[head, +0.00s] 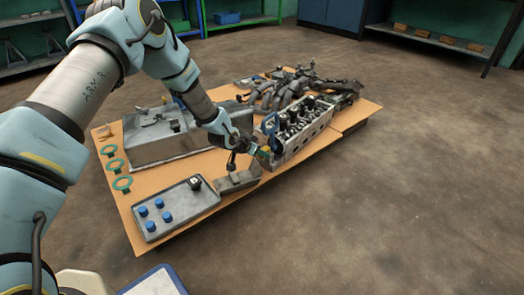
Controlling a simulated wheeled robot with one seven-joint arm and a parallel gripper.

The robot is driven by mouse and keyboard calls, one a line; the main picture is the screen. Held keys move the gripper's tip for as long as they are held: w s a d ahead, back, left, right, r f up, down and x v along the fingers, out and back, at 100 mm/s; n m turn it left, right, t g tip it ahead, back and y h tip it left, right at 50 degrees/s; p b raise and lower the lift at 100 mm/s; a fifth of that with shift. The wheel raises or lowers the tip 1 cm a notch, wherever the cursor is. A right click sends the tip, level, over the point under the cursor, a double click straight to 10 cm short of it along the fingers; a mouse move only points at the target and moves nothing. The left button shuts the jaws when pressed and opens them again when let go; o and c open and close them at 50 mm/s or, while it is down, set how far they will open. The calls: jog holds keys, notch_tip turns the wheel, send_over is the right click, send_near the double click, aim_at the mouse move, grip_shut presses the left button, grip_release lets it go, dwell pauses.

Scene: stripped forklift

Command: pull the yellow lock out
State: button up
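A small yellowish piece, which looks like the yellow lock (265,150), shows at the near left end of the grey engine block (306,137). A blue part (270,128) stands upright at that same end, just above it. My gripper (259,152) reaches down from the upper left, with its tip at or very close to the yellow piece. The fingers are small, dark and partly hidden. I cannot tell whether they are open or shut, or whether they touch the lock.
The block lies on a low orange-brown board (165,243) on the floor. A grey tray with blue caps (172,208), a small grey stand (238,181), a large grey casing (170,143), green rings (122,183) and dark manifold pipes (285,92) surround it. The floor (420,170) at right is clear.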

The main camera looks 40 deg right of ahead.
jog(key=o, duration=0.4)
jog(key=p+v, duration=0.4)
jog(key=v, duration=0.7)
dwell(0.3)
